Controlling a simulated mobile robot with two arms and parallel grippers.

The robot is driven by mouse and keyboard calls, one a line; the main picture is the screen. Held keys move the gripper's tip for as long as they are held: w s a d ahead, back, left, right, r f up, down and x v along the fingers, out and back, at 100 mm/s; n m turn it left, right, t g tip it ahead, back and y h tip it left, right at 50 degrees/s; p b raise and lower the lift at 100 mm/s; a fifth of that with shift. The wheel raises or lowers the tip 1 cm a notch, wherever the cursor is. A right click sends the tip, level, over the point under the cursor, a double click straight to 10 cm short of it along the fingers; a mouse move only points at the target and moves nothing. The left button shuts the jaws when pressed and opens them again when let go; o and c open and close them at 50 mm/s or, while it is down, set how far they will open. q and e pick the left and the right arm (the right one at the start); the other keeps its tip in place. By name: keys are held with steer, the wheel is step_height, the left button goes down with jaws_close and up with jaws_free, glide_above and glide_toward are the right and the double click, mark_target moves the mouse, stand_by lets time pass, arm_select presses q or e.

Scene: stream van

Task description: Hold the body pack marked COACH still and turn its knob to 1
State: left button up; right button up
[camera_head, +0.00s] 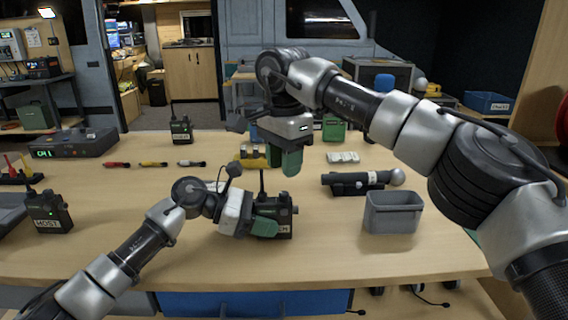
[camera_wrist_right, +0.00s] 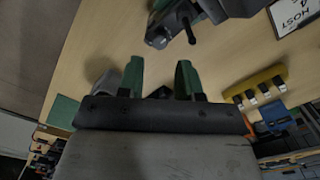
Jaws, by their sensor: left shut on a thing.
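The body pack (camera_head: 285,218) is a dark box with an upright antenna, standing near the middle front of the table in the head view. Only the end of its label shows; the rest is behind my gripper. A small knob (camera_head: 295,210) sticks out on its right side; its setting is too small to read. My left gripper (camera_head: 264,227) is shut on the pack from the left. My right gripper (camera_head: 291,162) hangs above and behind the pack, fingers down. In the right wrist view its green fingers (camera_wrist_right: 159,78) stand apart with nothing between them.
A grey bin (camera_head: 392,215) stands right of the pack, with a dark microphone (camera_head: 358,183) behind it. A yellow holder (camera_head: 250,161) is at the back. The HOST pack (camera_head: 48,213) stands far left, another pack (camera_head: 181,129) at the back.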

mark_target(284, 192)
steer(key=m, duration=0.5)
steer(key=shift+f, duration=3.1)
steer(key=m, duration=0.5)
steer(key=shift+r, duration=0.1)
